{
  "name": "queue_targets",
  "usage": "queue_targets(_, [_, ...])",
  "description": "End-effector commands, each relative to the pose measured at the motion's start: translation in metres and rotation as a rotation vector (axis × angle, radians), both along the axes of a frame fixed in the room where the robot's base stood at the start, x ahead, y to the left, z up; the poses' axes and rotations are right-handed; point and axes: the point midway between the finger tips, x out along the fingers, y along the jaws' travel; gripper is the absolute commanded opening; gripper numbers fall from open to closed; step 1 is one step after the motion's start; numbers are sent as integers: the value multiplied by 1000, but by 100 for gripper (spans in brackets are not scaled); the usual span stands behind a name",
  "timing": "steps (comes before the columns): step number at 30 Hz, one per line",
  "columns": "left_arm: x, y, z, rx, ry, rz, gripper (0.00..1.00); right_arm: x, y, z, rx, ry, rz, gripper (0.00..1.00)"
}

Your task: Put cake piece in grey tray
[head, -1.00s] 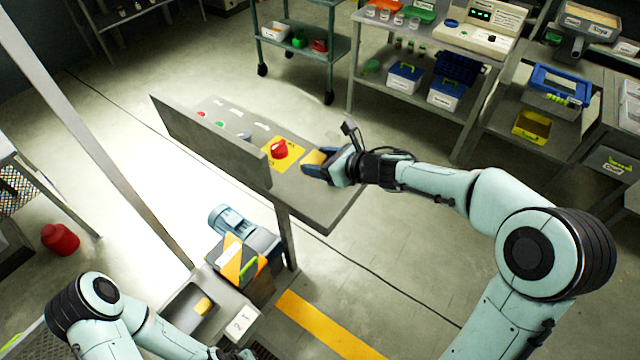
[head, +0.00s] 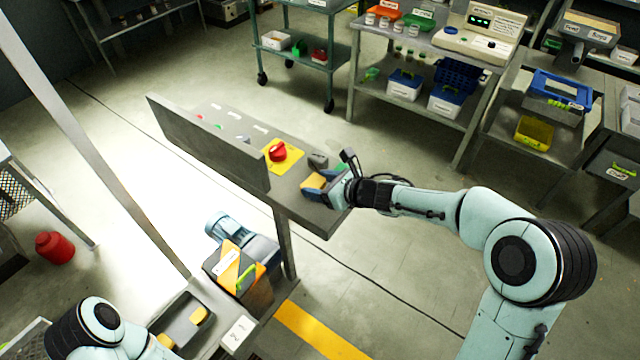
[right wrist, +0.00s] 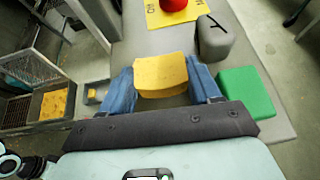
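A yellow cake piece (head: 313,182) is between the blue fingers of my right gripper (head: 322,188), over the front part of the grey control panel. In the right wrist view, the cake piece (right wrist: 160,75) has a finger against each side, and the gripper (right wrist: 161,88) looks shut on it.
A grey block (right wrist: 214,42) and a green block (right wrist: 246,92) are close to the right gripper. A red knob on a yellow plate (head: 277,151) is behind it. The panel's upright board (head: 205,143) and a blue motor (head: 228,228) lie between gripper and tray.

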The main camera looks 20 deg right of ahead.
Motion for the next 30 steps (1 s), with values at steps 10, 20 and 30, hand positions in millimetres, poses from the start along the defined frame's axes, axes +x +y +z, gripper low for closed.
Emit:
queue_targets(10, [1, 0, 1, 0, -1, 0, 0, 0, 0, 1, 0, 1, 0, 74])
queue_targets(20, [3, 0, 4, 0, -3, 0, 0, -35, -25, 26, -3, -2, -4, 74])
queue_targets(30, [5, 0, 8, 0, -6, 0, 0, -80, -55, 54, -1, -1, -2, 74])
